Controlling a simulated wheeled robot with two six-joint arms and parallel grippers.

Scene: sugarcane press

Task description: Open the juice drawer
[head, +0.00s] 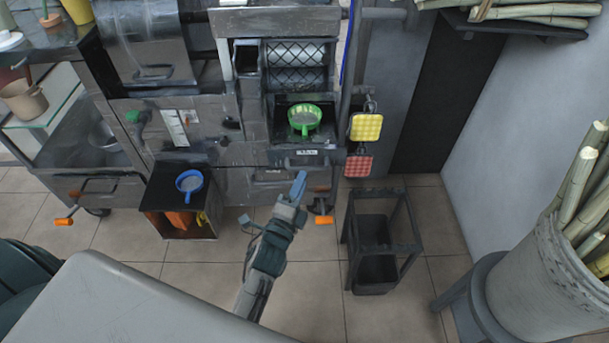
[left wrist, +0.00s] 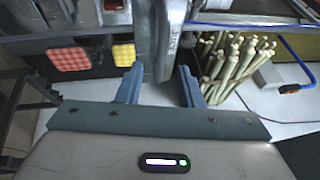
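The steel press (head: 300,60) stands at the back. Low on its front, a drawer front (head: 282,160) with a dark handle and a small white label sits below the green strainer (head: 304,117). I cannot read the label; the drawer looks closed. My left gripper (head: 299,183) is just below and in front of this drawer front, and hides part of the area beneath it. In the left wrist view, its two blue fingers (left wrist: 160,88) are apart with nothing held between them. A grey metal part of the machine shows beyond the gap. My right gripper is not in view.
Yellow (head: 366,127) and red (head: 358,166) pads hang right of the drawer. A dark stool-like stand (head: 378,240) is on the floor to the right. A small cabinet (head: 159,197) with a blue strainer (head: 189,181) stands left. A cane bucket (head: 545,290) is far right.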

